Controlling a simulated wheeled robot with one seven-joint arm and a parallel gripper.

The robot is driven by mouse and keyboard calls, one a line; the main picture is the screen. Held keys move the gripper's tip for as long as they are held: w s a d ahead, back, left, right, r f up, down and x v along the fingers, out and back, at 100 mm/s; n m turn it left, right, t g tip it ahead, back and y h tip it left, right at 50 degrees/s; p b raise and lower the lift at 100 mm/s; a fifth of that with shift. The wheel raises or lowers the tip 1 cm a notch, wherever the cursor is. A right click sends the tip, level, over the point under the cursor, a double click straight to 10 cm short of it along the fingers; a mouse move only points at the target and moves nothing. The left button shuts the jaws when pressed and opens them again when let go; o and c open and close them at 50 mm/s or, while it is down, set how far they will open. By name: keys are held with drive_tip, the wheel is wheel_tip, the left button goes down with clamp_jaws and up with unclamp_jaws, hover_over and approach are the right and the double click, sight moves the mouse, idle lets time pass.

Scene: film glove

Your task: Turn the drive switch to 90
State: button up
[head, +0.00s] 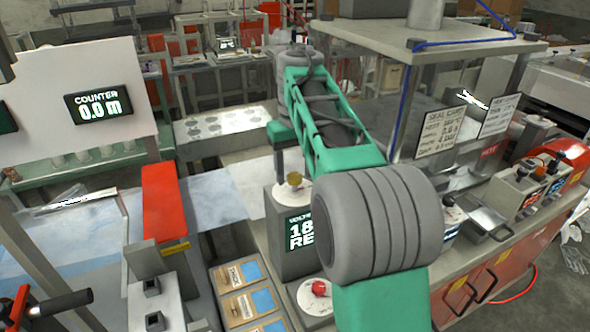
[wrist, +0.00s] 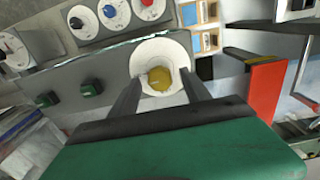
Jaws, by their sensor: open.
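A yellow knob (wrist: 159,79) sits on a round white dial (wrist: 172,50) in the wrist view. My gripper (wrist: 155,82) is open, with one dark finger on each side of this knob; I cannot tell whether they touch it. In the head view a yellow knob (head: 294,180) stands on top of a grey box with a lit "VOLTS" display (head: 301,232), and my gripper's end (head: 279,160) is just above and left of it, partly hidden by my arm. I can read no drive label or dial numbers, so I cannot tell which knob is the drive switch.
A red bar (head: 167,216) and a counter reading 0.0 m (head: 98,104) stand left in the head view.

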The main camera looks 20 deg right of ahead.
sight(294, 175)
wheel_tip(294, 175, up, 8)
drive_tip(key=shift+f+p, duration=0.1)
drive_tip(key=shift+p, duration=1.1)
drive_tip(key=s+a+f+t+b, duration=0.1)
drive_tip(key=s+a+f+t, duration=0.1)
drive_tip(key=s+a+f, duration=0.3)
drive_tip(key=s+a+f+t, duration=0.2)
drive_tip(key=s+a+f, duration=0.3)
drive_tip(key=s+f, duration=0.6)
drive_tip(key=shift+a+f+t+b, duration=0.3)
drive_tip(key=shift+a+f+b, duration=0.1)
drive_tip(key=shift+f, duration=0.2)
drive_tip(key=shift+s, duration=0.1)
